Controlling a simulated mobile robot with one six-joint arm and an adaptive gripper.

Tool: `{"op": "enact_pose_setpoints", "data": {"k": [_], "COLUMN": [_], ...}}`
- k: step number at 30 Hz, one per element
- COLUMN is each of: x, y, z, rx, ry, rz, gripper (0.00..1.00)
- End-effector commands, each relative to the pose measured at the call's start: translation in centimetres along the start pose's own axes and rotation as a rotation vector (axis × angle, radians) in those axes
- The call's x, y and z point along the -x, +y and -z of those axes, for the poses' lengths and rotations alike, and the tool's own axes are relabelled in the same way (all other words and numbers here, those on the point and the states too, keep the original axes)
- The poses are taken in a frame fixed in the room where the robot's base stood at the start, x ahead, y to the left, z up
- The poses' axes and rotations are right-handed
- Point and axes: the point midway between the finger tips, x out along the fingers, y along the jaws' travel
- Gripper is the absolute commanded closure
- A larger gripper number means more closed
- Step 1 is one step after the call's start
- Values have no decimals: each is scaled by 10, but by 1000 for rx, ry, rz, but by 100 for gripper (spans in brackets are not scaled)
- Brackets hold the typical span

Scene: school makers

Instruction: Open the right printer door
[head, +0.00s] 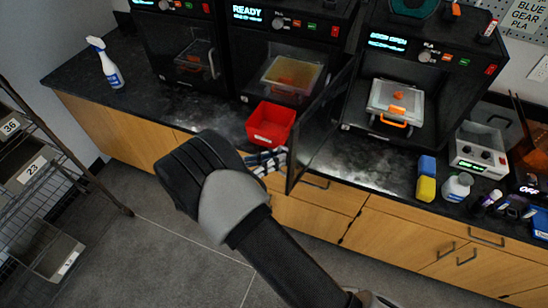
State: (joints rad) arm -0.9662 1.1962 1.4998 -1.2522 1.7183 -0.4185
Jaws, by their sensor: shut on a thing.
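The right printer (400,75) stands on the dark counter, and its display appears to read "DOOR OPEN". Its dark door (318,130) is swung out from the left side of the printer, standing out over the counter's front edge. The chamber is exposed, with a grey-white build plate (396,100) holding a small orange part and an orange front handle. My gripper (274,160) is at the free edge of the door, on its outer left side, shut on the door's handle. My wrist partly hides the fingers, and the handle itself is hidden.
A red bin (270,123) stands on the counter just left of the door. The middle printer (290,60) and left printer (185,45) have shut doors. Yellow-blue block (426,180), white bottle (457,187) and control box (480,150) stand to the right. The floor in front is clear; a wire rack stands left.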

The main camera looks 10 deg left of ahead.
Motion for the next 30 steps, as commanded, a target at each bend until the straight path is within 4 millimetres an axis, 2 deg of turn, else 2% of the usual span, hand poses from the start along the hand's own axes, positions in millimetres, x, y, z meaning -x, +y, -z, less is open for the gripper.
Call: {"op": "enact_pose_setpoints", "data": {"k": [1,15,16,24,30], "x": [-5,-4,-4,-2,-2], "y": [2,2,2,1,0], "z": [0,0,0,0,0], "rx": [1,1,1,1,1], "ry": [0,0,0,-1,-1], "rz": [-3,-8,-8,-7,-7], "gripper": [100,100,90,72,71]}}
